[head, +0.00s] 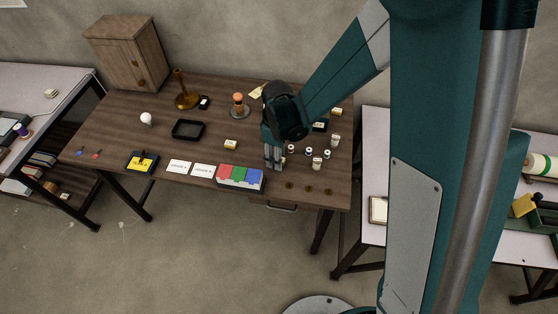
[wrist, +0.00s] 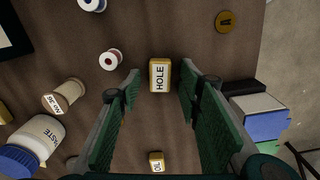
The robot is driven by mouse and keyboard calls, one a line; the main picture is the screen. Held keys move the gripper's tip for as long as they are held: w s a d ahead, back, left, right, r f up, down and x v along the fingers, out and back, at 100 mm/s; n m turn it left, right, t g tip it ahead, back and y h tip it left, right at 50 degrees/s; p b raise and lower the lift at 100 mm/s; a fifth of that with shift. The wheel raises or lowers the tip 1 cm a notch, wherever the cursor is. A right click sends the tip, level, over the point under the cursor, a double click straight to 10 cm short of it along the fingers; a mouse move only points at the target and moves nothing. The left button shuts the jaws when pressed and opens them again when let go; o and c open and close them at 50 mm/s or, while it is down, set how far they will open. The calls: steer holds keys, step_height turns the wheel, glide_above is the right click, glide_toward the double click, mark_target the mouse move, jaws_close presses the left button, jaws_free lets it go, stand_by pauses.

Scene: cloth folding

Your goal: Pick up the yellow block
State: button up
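A small yellow block with a white top lettered "HOLE" (wrist: 159,76) lies on the brown table in the wrist view. My gripper (wrist: 162,88) is open, with a green-padded finger on each side of this block and visible gaps between. No contact shows. A second small yellow block with a lettered white top (wrist: 157,162) lies nearer the bottom edge, between the finger bases in the picture. In the head view my gripper (head: 273,162) points down over the right part of the table, largely hiding the lettered block there. Another pale yellow block (head: 230,144) lies left of it.
A rack of coloured cards (head: 240,178) stands at the table's front edge. Brass discs (head: 308,190) lie to its right. A black tray (head: 188,130) lies farther left.

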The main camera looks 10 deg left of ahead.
stand_by(0.3)
steer(key=c, duration=0.8)
steer(key=shift+c, duration=0.2)
steer(key=shift+r, duration=0.15)
step_height(320, 180, up, 10)
steer(key=p, duration=0.1)
stand_by(0.7)
